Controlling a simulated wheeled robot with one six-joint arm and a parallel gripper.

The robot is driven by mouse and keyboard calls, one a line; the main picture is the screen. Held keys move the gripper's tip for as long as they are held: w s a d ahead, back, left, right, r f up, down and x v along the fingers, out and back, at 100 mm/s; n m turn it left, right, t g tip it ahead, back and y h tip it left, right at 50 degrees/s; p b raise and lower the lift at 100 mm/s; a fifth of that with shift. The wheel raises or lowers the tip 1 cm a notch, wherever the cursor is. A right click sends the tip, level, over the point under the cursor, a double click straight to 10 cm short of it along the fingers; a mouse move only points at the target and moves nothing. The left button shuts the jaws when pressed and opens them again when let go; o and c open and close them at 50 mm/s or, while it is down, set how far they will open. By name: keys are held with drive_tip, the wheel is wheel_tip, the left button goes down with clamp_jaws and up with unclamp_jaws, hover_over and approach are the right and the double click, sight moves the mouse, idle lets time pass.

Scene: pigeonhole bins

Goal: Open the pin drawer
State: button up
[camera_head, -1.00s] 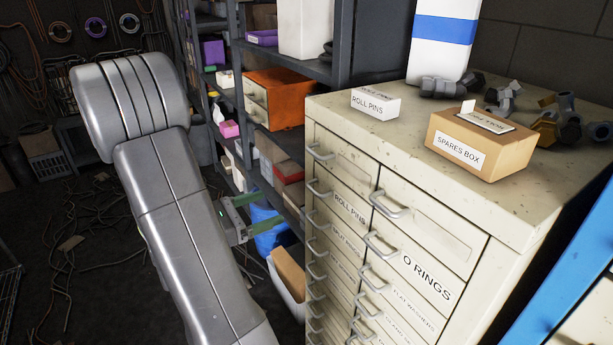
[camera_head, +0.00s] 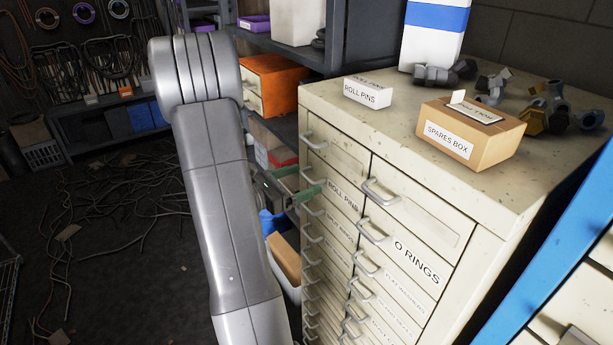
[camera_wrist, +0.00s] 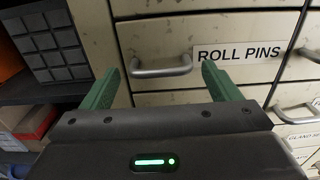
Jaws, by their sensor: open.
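The cream drawer labelled ROLL PINS (camera_head: 341,197) is in the left column of the cabinet, second from the top, and looks shut. In the wrist view the ROLL PINS drawer (camera_wrist: 222,68) fills the middle, with its bare metal handle (camera_wrist: 161,67) between and beyond the green fingertips. My gripper (camera_wrist: 160,85) is open and empty, one finger on each side of the handle. In the head view my gripper (camera_head: 305,188) is at the cabinet's left front, close to that drawer's handle; contact cannot be told. Part of the gripper is hidden behind my arm.
The cabinet top (camera_head: 400,135) holds a white ROLL PINS box (camera_head: 367,95), a brown SPARES BOX (camera_head: 470,135) and several metal fittings (camera_head: 560,110). A dark shelf with an orange drawer unit (camera_head: 270,85) stands left. A white bin (camera_head: 287,268) sits low beside the cabinet. Cables litter the floor.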

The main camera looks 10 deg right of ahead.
drive_tip(key=shift+x, duration=1)
